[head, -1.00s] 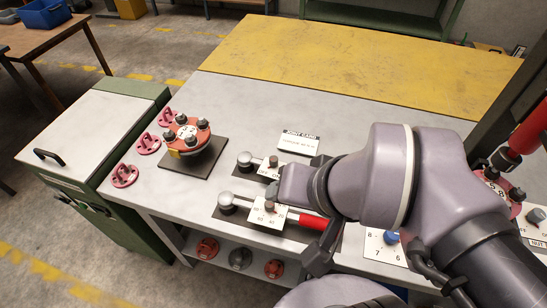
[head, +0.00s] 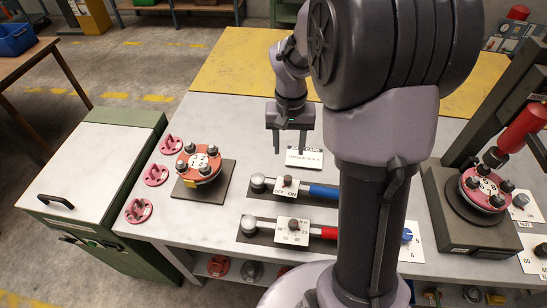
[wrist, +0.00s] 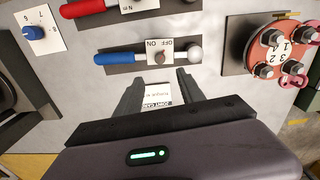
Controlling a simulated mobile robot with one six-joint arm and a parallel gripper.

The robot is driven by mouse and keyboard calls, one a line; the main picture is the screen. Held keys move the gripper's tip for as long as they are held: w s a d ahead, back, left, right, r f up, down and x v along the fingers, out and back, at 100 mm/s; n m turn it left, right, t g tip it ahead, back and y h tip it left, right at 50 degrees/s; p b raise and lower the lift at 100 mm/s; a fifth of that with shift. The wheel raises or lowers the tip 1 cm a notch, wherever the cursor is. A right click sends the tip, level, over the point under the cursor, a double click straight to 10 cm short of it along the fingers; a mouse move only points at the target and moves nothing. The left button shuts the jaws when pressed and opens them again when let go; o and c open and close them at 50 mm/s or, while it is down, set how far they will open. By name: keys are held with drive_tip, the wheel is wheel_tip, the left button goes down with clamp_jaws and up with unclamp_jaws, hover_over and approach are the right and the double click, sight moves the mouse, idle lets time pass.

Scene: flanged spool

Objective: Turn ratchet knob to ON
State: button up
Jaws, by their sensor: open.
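The blue-handled wrench (head: 322,191) lies on a dark mat on the bench. Its small white plate, marked OFF and ON, carries the brown ratchet knob (head: 287,181). In the wrist view the knob (wrist: 160,58) sits just beyond my fingertips, about midway between them. I cannot tell which label it points to. My gripper (head: 290,150) is open and empty, fingers pointing down, above the bench behind the knob in the head view. In the wrist view its two fingers (wrist: 159,78) are apart with nothing between them but the bench and a card lying below.
A red-handled wrench (head: 326,232) with a numbered plate and knob (head: 293,225) lies in front. A red flanged spool (head: 199,164) stands left on a dark plate; another (head: 485,188) stands right under a press. The white card (head: 305,158) lies near the fingers. My arm hides the bench middle.

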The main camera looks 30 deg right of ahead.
sight(288, 178)
wheel_tip(288, 178, down, 14)
drive_tip(key=b, duration=0.4)
drive_tip(key=shift+d, duration=0.1)
clamp_jaws()
